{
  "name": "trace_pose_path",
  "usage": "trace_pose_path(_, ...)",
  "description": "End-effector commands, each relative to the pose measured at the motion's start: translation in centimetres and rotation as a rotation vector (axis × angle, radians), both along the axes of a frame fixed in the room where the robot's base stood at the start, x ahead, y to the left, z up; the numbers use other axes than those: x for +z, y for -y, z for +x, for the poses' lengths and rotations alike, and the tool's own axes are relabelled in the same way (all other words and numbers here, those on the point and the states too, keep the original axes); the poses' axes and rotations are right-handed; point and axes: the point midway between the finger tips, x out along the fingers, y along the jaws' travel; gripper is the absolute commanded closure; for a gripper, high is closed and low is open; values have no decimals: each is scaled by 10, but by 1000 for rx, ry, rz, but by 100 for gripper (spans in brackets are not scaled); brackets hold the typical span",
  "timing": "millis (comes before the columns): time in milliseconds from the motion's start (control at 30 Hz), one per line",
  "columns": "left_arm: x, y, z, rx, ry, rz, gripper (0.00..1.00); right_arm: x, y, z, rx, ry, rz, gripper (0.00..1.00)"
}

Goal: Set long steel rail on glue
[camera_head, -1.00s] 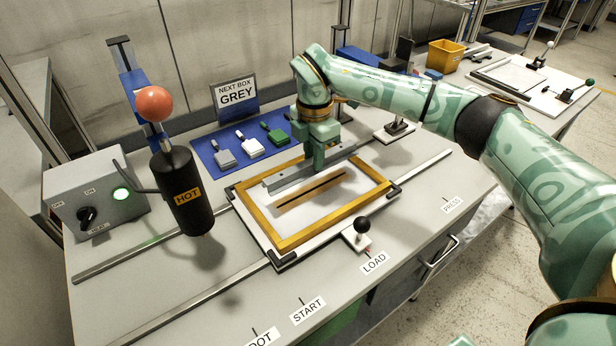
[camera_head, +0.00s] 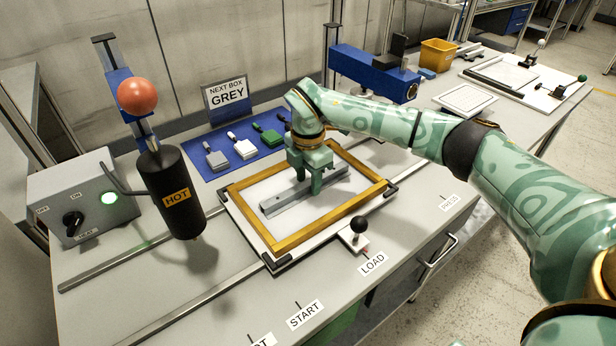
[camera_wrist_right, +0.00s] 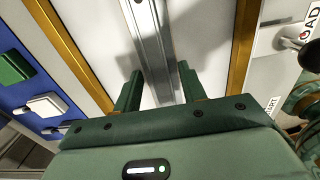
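The long steel rail (camera_head: 281,201) lies lengthwise over the middle of a white panel (camera_head: 262,188) inside a yellow frame (camera_head: 332,219). No glue shows; the strip where the dark line was is covered by the rail. My right gripper (camera_head: 309,184) is directly over the rail, near its middle, pointing down. In the right wrist view the rail (camera_wrist_right: 153,45) runs between the two green fingers (camera_wrist_right: 160,92), with a gap visible beside the left finger, so the gripper looks open around it. My left gripper is not in view.
A black HOT cylinder (camera_head: 178,196) with an orange ball hangs left of the frame. A black-knobbed lever (camera_head: 358,226) stands at the front. Several coloured tools lie on a blue mat (camera_head: 210,175) behind. A blue press arm (camera_head: 370,73) stands at the back right.

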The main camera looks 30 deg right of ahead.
Motion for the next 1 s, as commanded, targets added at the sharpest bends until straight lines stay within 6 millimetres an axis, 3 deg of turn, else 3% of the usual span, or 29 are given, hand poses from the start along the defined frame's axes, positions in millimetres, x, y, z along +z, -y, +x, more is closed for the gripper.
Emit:
trace_pose_path(267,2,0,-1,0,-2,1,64,8,0,0,0,2,0,59)
trace_pose_path(700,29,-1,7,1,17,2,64,103,0,0,-1,4,0,59)
trace_pose_path(1000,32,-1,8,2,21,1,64,123,0,0,0,0,0,59)
